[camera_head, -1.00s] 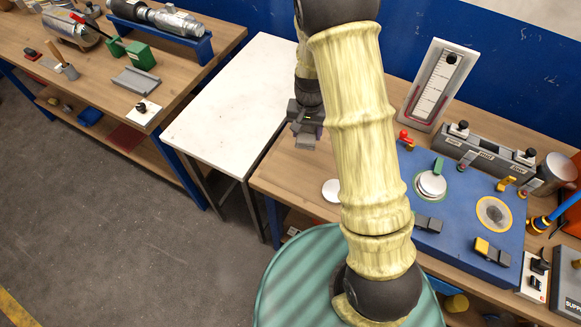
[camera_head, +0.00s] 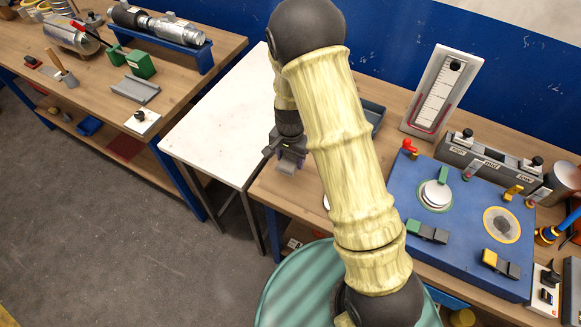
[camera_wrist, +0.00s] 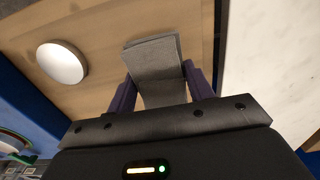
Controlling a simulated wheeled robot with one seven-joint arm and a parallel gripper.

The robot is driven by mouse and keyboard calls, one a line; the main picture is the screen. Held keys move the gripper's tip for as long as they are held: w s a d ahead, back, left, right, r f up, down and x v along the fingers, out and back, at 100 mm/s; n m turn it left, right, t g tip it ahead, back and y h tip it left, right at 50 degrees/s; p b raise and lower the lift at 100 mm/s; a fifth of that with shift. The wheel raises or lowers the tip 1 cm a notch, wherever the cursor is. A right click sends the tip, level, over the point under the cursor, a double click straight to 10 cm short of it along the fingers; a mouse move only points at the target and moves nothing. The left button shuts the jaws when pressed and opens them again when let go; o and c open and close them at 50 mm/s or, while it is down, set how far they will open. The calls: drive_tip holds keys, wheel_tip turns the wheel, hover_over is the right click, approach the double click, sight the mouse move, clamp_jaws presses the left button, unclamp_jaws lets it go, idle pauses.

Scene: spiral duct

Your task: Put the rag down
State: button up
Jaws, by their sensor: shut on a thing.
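The rag is a folded grey cloth (camera_wrist: 153,60) between the two dark fingers of my gripper (camera_wrist: 160,82) in the wrist view. My gripper is shut on it, and the cloth sticks out past the fingertips over wooden bench top. In the head view my gripper (camera_head: 287,160) is over the left end of the right wooden bench, close to the white table. The rag is small there, a grey patch at the fingers. I cannot tell whether its lower side touches the wood.
A white round disc (camera_wrist: 61,63) lies on the wood beside the rag. The white table (camera_head: 215,128) at the left is bare. A blue test panel (camera_head: 455,220) and a gauge board (camera_head: 437,92) stand to the right. A dark tray (camera_head: 373,114) shows behind my arm.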

sight(291, 158)
drive_tip(key=shift+f, duration=0.75)
drive_tip(key=shift+f+p, duration=0.6)
drive_tip(key=shift+f, duration=1.5)
drive_tip(key=o, duration=0.9)
drive_tip(key=shift+f, duration=0.15)
drive_tip(key=shift+o, duration=0.2)
wheel_tip(291, 158, up, 12)
drive_tip(key=b, duration=0.3)
drive_tip(key=shift+r, duration=0.2)
